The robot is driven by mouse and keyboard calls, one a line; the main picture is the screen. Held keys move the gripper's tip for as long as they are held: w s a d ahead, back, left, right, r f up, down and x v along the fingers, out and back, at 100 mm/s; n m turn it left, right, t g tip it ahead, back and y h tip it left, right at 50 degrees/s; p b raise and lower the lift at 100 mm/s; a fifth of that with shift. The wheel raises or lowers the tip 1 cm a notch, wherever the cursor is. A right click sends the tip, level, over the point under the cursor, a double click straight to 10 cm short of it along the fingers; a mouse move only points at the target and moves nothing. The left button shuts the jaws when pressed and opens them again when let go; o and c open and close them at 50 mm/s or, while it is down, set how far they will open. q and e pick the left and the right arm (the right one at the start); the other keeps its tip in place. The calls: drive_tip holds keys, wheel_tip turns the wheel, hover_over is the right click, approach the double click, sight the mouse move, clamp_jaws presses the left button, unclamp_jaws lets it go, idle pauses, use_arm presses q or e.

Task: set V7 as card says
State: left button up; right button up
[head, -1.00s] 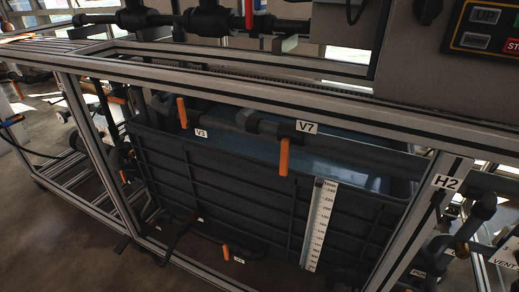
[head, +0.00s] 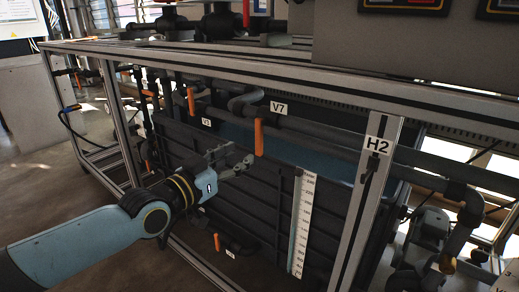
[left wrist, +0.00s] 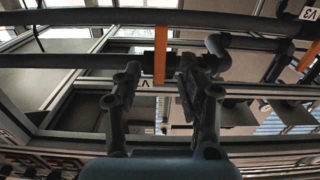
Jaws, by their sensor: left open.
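The V7 valve has an orange lever (head: 258,137) hanging down, across its dark pipe, below the white V7 label (head: 279,108). My left gripper (head: 240,162) is open and empty, just left of and below the lever in the head view. In the left wrist view the V7 lever (left wrist: 160,55) stands between the two spread fingertips (left wrist: 158,75), seemingly beyond them; contact cannot be told. The V7 label there is upside down and partly hidden. A white sheet (head: 20,18) hangs at the far upper left, its writing unreadable. My right gripper is not in view.
The V3 lever (head: 191,101) hangs to the left of V7. A dark tank (head: 270,205) with a white scale (head: 301,222) stands behind. The frame's H2 post (head: 366,200) is to the right, and a frame rail (head: 230,72) runs above.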

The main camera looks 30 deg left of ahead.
sight(257, 146)
use_arm(q)
drive_tip(key=w+b, duration=0.1)
drive_tip(key=w, duration=0.2)
drive_tip(key=w+b, duration=0.2)
drive_tip(key=w, duration=0.1)
drive_tip(key=shift+d+f, duration=0.2)
drive_tip(key=shift+w, duration=0.15)
drive_tip(key=shift+w+d+b, duration=0.1)
drive_tip(key=shift+w+b, duration=0.3)
drive_tip(key=shift+w, duration=0.55)
drive_tip(key=shift+r, duration=0.1)
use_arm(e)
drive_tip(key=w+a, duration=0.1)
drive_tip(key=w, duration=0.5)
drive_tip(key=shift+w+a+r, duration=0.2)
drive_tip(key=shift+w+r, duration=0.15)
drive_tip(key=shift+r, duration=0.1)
use_arm(q)
clamp_jaws()
